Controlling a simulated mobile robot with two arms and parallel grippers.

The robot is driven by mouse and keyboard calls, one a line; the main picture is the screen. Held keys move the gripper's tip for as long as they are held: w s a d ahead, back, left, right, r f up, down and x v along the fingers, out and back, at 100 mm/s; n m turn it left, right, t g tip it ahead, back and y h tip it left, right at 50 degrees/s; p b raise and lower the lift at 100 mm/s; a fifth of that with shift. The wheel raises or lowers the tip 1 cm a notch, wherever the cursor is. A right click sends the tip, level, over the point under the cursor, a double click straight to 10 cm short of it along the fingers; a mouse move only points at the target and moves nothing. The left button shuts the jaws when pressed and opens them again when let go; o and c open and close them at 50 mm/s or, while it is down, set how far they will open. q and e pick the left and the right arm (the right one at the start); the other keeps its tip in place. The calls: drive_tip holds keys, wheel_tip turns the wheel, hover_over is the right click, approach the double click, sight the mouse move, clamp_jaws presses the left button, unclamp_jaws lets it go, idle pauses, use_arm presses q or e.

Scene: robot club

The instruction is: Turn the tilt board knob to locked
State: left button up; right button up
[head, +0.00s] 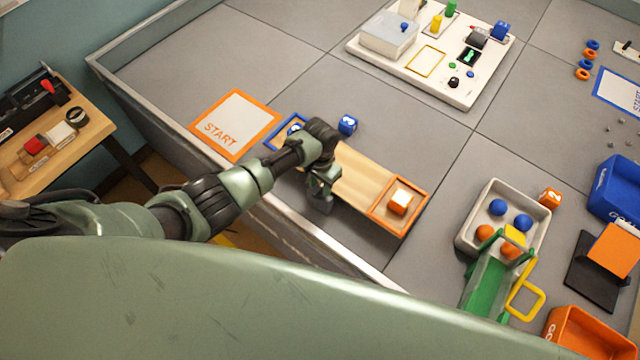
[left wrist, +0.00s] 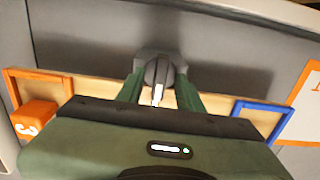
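The tilt board (head: 362,177) is a long wooden plank with a blue-framed end and an orange-framed end. It lies near the front wall of the grey arena. Its dark round knob (left wrist: 158,72), with a white pointer mark, shows in the left wrist view on a grey mount at the board's side. The mark points toward my gripper. My left gripper (head: 322,203) is at the board's front side. In the left wrist view its green fingers (left wrist: 160,90) stand either side of the knob, open around it; firm contact does not show. The head view hides the knob. My right gripper is out of view.
An orange cube (head: 398,203) sits in the board's orange end, and a blue cube (head: 347,125) stands behind the board. An orange-bordered START mat (head: 237,122) lies to the left. A grey tray (head: 462,240) with balls and a green ramp (head: 484,287) stand right.

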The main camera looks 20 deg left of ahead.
sight(320, 188)
use_arm(q)
wheel_tip(320, 188, up, 8)
drive_tip(key=shift+f, duration=0.1)
idle(0.5)
idle(0.4)
